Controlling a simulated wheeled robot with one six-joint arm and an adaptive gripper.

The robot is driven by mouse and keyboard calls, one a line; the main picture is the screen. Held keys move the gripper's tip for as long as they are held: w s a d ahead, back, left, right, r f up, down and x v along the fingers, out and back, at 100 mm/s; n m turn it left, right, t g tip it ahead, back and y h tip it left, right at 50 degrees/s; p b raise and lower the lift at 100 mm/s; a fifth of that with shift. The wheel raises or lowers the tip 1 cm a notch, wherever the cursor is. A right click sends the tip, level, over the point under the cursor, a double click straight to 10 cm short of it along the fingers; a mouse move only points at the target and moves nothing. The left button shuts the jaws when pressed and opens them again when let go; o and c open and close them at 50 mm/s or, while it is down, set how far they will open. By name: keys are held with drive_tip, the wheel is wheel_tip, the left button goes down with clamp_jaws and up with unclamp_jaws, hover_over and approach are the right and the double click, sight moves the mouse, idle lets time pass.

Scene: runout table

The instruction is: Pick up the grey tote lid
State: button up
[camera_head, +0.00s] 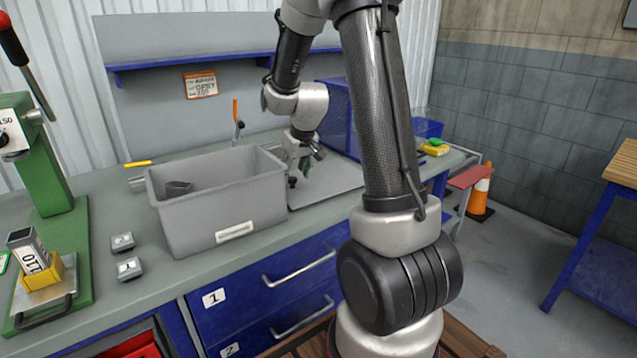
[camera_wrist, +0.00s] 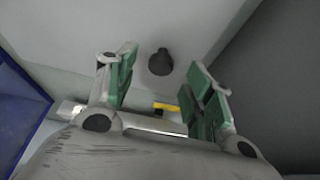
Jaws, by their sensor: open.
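The grey tote lid (camera_head: 340,184) lies flat on the bench to the right of the grey tote (camera_head: 222,212), partly hidden behind my arm. A small dark knob (camera_head: 292,182) stands on the lid near its left side. My gripper (camera_head: 301,168) is open and empty, pointing down above the lid close to the knob. In the wrist view the dark knob (camera_wrist: 160,63) shows on the pale lid (camera_wrist: 185,22), between and slightly beyond the green-padded fingers. I cannot tell the exact height gap.
The tote's wall rises close left of my gripper; a dark item (camera_head: 178,187) lies inside. A blue cabinet (camera_head: 338,110) stands behind the lid. Two small numbered blocks (camera_head: 128,268) and a green press (camera_head: 50,170) are at the left. An orange-handled tool (camera_head: 237,122) stands behind the tote.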

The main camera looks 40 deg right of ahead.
drive_tip(key=shift+x, duration=1.25)
clamp_jaws()
